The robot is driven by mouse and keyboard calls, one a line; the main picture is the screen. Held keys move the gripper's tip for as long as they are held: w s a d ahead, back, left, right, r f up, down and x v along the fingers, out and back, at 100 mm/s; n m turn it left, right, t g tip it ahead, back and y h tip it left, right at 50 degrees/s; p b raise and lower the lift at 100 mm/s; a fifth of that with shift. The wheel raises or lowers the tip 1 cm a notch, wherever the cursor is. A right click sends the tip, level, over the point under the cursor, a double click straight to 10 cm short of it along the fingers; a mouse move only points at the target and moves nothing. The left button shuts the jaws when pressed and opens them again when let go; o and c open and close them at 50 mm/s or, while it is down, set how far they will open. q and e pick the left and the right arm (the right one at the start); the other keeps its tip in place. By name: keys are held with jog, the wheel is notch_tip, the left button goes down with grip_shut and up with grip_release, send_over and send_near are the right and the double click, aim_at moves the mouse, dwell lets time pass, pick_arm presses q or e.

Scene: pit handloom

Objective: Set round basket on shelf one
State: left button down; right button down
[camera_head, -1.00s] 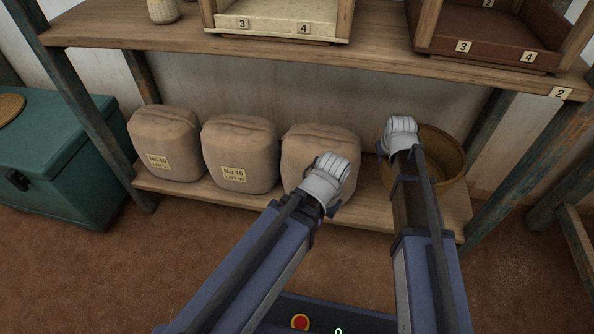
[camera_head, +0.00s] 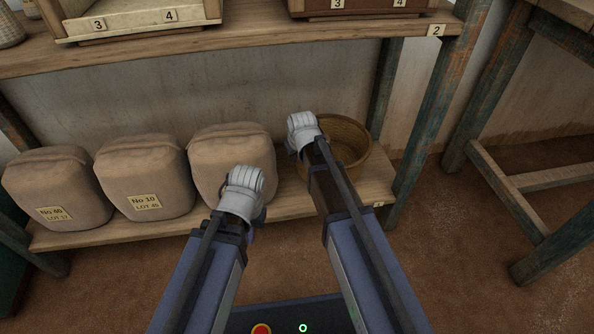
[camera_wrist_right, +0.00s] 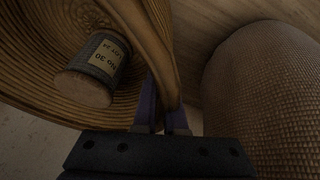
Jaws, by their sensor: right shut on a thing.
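The round basket (camera_head: 352,138) is woven and tan, at the right end of the lower shelf, whose front edge carries a small "1" tag (camera_head: 378,204). Whether its base touches the board is hidden by my arm. My right gripper (camera_head: 318,146) is at the basket's near left side. In the right wrist view, its fingers (camera_wrist_right: 162,118) are shut on the basket's rim (camera_wrist_right: 158,45). A spool (camera_wrist_right: 90,70) labelled No 30 lies inside the basket. My left gripper (camera_head: 243,188) is in front of the rightmost sack; its fingers are hidden.
Several tan sacks (camera_head: 145,175) fill the lower shelf left of the basket; the nearest also shows in the right wrist view (camera_wrist_right: 265,95). The upper shelf (camera_head: 250,40), tagged 2, overhangs. A shelf post (camera_head: 440,110) stands right of the basket, then a wooden frame (camera_head: 510,190).

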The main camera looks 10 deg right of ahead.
aim_at(298, 163)
jog(key=shift+f+b, duration=1.8)
jog(key=shift+f, duration=0.05)
jog(key=shift+f, duration=0.15)
jog(key=c, duration=0.9)
grip_release()
jog(key=p+v, duration=1.1)
jog(key=v, duration=0.1)
jog(key=s+a+g, duration=0.1)
jog(key=s, duration=0.6)
jog(key=s+a+f+g+h, duration=0.1)
jog(key=s+a+g, duration=0.1)
jog(key=s, duration=0.4)
jog(key=s+a+g, duration=0.1)
jog(key=s+g, duration=0.1)
jog(key=s, duration=0.5)
jog(key=shift+s+a+f, duration=0.2)
jog(key=shift+s+f, duration=0.05)
jog(key=shift+s, duration=0.1)
